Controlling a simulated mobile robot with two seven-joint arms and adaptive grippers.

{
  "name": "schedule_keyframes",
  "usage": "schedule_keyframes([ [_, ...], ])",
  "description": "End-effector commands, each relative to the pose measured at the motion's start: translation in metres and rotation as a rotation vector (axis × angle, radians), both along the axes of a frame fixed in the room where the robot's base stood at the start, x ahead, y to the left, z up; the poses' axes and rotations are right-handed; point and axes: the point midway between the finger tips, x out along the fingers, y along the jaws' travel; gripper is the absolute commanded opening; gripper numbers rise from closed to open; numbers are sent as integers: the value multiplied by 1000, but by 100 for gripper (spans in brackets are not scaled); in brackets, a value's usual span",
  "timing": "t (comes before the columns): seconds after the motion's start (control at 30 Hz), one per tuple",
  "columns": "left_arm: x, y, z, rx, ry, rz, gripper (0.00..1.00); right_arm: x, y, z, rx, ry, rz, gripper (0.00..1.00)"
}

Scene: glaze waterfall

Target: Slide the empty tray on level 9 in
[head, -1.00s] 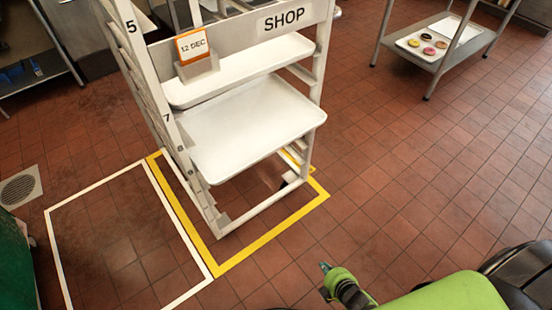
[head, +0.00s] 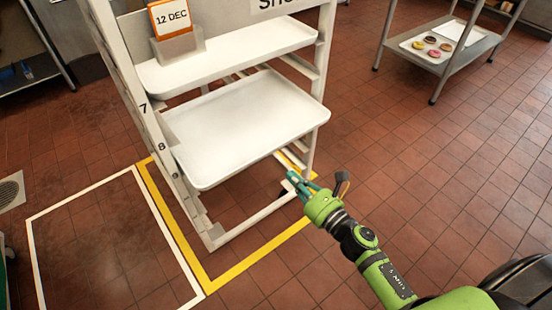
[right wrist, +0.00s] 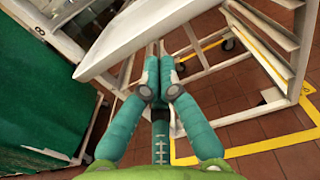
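A white empty tray (head: 245,125) sticks out of the front of the rack (head: 308,155), between the side posts. Its left edge lies beside the labels 8 and 9, and I cannot tell exactly which runner it rests on. In the right wrist view the pale tray (right wrist: 150,40) slants across the top. My right gripper (head: 292,180) is in front of the rack, below the tray's front edge in the picture. In the right wrist view my right gripper (right wrist: 158,52) has its fingers together and empty, close to the tray's edge; contact is unclear. My left gripper is out of view.
Yellow (head: 245,262) and white (head: 92,200) lines mark the floor. A metal cart (head: 456,62) with donuts stands at upper right.

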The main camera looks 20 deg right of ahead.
Motion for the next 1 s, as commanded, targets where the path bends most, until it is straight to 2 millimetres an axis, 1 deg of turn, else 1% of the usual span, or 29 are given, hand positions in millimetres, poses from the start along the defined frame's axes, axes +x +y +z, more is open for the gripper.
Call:
schedule_keyframes([
  [0.03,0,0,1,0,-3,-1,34,13,4,2,1,-3,0,0],
  [0.2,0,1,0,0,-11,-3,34,44,16,1,4,-1,-1,0],
  [0.3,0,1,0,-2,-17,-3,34,58,21,0,3,1,-2,0],
  [0.4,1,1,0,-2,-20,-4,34,67,24,0,3,2,-3,0],
  [0.6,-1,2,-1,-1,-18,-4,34,74,27,-1,3,3,-2,0],
  [0.9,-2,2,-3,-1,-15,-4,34,74,27,-1,3,2,-2,0],
  [1.0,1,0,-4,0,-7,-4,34,80,29,-2,3,-1,0,0],
])
